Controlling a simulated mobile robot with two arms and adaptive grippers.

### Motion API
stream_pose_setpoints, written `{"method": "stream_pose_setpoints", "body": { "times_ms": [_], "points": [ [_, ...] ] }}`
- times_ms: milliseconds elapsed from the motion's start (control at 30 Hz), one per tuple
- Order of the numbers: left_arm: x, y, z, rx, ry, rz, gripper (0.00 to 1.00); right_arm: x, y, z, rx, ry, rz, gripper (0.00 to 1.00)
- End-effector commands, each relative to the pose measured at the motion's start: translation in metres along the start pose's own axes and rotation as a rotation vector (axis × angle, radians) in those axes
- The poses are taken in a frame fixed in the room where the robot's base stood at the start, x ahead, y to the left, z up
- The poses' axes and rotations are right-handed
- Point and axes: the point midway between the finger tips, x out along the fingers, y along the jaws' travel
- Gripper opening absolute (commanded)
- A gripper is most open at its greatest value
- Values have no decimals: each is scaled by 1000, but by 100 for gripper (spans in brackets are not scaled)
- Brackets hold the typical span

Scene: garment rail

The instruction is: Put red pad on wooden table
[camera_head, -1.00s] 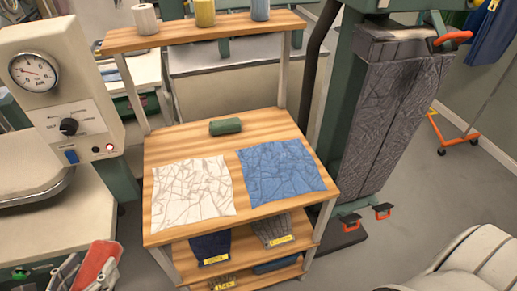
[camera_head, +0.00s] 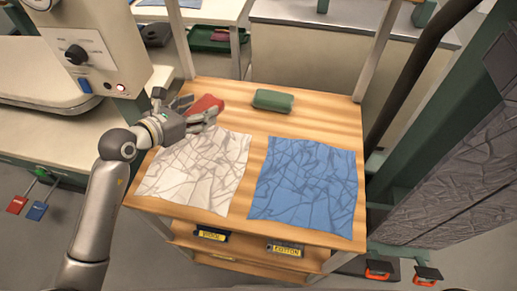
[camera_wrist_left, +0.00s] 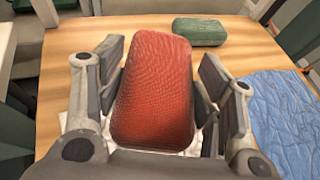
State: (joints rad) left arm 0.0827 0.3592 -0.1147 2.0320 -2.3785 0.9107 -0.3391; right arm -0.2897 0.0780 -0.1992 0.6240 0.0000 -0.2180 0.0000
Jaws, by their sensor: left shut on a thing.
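The red pad (camera_head: 207,104) is held between the fingers of my left gripper (camera_head: 196,110), over the back left part of the wooden table (camera_head: 325,117). In the left wrist view the red pad (camera_wrist_left: 155,88) fills the space between the fingers of my left gripper (camera_wrist_left: 157,95), and the wooden table (camera_wrist_left: 90,45) lies beyond it. I cannot tell whether the pad touches the tabletop. A green pad (camera_head: 273,100) lies on the table to the right of the red pad. My right gripper is not in view.
A white cloth (camera_head: 195,172) and a blue cloth (camera_head: 305,185) lie side by side on the table's front half. A machine with a dial knob (camera_head: 76,54) stands at the left. Bare wood shows around the green pad.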

Motion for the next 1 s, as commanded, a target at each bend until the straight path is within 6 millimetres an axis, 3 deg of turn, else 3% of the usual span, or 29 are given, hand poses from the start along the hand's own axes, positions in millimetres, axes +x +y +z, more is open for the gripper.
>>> {"method": "stream_pose_setpoints", "body": {
  "times_ms": [33, 200, 333, 533, 633, 833, 1000],
  "points": [
    [17, 9, 4, 7, -6, -3, 34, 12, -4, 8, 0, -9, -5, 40],
    [59, 34, 27, 10, -5, -11, 34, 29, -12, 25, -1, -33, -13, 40],
    [80, 52, 45, 7, -4, -8, 34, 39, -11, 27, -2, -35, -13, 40],
    [93, 70, 63, 2, -3, 0, 34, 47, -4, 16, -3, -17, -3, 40],
    [98, 72, 58, -3, 1, 0, 34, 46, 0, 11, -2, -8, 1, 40],
    [112, 71, 25, -5, 1, -1, 34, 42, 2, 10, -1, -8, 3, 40],
    [119, 72, 9, -3, -3, 1, 34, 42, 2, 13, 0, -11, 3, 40]
  ]
}}
